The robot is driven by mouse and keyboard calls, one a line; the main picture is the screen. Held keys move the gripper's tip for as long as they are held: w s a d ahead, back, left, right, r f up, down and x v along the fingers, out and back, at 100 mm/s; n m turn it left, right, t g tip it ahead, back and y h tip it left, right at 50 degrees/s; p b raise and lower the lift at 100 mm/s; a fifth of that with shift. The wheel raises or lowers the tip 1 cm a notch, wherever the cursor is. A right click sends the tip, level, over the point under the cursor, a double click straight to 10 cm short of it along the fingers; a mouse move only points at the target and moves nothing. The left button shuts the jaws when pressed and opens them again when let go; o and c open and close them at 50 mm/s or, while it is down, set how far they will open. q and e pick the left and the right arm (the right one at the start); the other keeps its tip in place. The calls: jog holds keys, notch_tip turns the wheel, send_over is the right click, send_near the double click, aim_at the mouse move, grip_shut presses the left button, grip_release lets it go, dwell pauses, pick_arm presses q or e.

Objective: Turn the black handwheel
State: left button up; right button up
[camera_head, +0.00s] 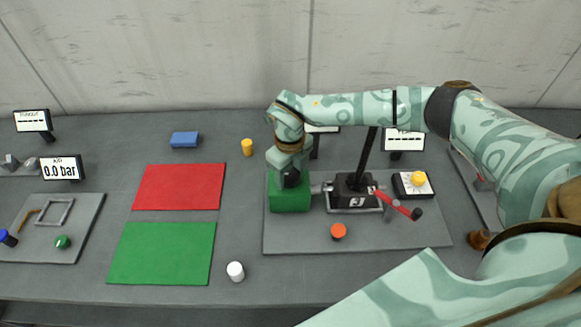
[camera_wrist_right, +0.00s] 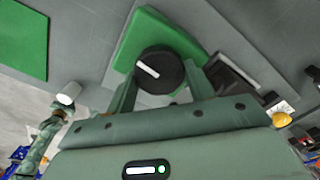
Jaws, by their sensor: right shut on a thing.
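The black handwheel (camera_wrist_right: 160,70) is a round black disc with a white mark, on top of a green block (camera_wrist_right: 143,22). In the head view the handwheel (camera_head: 291,179) is mostly hidden by my gripper, above the green block (camera_head: 290,198). My right gripper (camera_head: 289,170) points down over the block. In the right wrist view the fingers of this gripper (camera_wrist_right: 162,84) lie on both sides of the handwheel, shut on it. My left gripper is not in view.
The block stands on a grey plate (camera_head: 290,240) with a black jack (camera_head: 352,190), a red lever (camera_head: 390,201), an orange knob (camera_head: 338,231) and a yellow button (camera_head: 417,178). Red (camera_head: 180,187) and green (camera_head: 162,253) mats are clear.

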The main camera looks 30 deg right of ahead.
aim_at(289, 175)
jog(key=m+p, duration=0.1)
jog(key=m, duration=0.1)
jog(key=m+p, duration=0.1)
jog(key=m, duration=0.2)
jog(key=shift+r+m+p, duration=0.2)
jog(key=shift+m+p, duration=0.1)
jog(key=shift+p, duration=0.05)
jog(key=m+p, duration=0.2)
jog(key=m, duration=0.2)
jog(key=shift+w+m, duration=0.15)
jog(key=shift+m, duration=0.45)
jog(key=o, duration=0.9)
jog(key=shift+a, duration=0.1)
jog(key=shift+o, duration=0.4)
jog(key=shift+f, duration=0.1)
notch_tip(289, 175, up, 16)
